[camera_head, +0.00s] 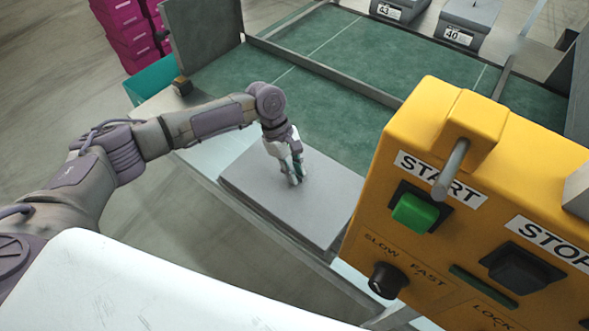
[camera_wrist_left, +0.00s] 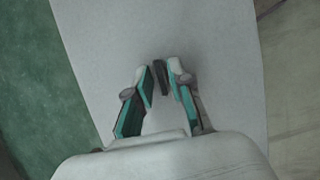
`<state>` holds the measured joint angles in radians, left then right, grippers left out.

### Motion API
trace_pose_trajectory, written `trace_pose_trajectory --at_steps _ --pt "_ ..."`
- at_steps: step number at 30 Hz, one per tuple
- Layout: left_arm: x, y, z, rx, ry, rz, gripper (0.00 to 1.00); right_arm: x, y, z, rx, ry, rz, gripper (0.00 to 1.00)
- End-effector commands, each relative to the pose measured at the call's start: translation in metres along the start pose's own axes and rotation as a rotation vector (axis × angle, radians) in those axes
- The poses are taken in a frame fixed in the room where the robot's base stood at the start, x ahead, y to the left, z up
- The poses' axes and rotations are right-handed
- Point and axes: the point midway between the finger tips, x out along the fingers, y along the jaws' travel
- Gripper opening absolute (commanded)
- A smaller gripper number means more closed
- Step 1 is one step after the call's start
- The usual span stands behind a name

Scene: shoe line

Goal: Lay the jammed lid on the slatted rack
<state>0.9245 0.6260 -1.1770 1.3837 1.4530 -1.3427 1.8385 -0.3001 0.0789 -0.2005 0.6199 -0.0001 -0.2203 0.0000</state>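A flat grey panel (camera_head: 305,195), which looks like the lid, lies by the near edge of the green conveyor. Its pale surface (camera_wrist_left: 210,60) fills the middle of the left wrist view. My left gripper (camera_head: 296,180) points down at the panel, its fingertips at or just above the surface. In the left wrist view the teal-padded fingers (camera_wrist_left: 162,80) lean in towards each other, with a narrow dark piece between the tips. I cannot tell whether they grip anything. My right gripper and a slatted rack are not in view.
A yellow control box (camera_head: 480,200) with START and STOP buttons stands close on the right. The green belt (camera_head: 330,110) has metal rails across it. Grey numbered boxes (camera_head: 468,22) stand at the back, and magenta boxes (camera_head: 130,35) are stacked back left. Open floor lies left.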

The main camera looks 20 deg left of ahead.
Motion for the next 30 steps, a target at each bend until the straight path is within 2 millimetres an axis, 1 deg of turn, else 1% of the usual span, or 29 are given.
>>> trace_pose_trajectory --at_steps 10,13,17,24,27,30 --pt "-0.001 0.0 0.0 0.0 0.0 0.0 0.33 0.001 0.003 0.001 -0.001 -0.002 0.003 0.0" --pt "-0.008 0.0 0.0 -0.001 0.0 0.0 0.33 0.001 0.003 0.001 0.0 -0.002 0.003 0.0" --pt "-0.029 0.001 0.0 0.0 0.0 0.003 0.33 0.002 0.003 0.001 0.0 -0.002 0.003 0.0" --pt "-0.082 0.001 0.0 -0.001 0.001 0.003 0.33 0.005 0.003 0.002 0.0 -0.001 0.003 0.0" --pt "-0.1 0.001 0.001 0.0 0.001 0.003 0.33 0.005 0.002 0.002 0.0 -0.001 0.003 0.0" --pt "-0.112 0.0 0.001 0.0 0.0 0.0 0.33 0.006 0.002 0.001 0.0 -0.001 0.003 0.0"
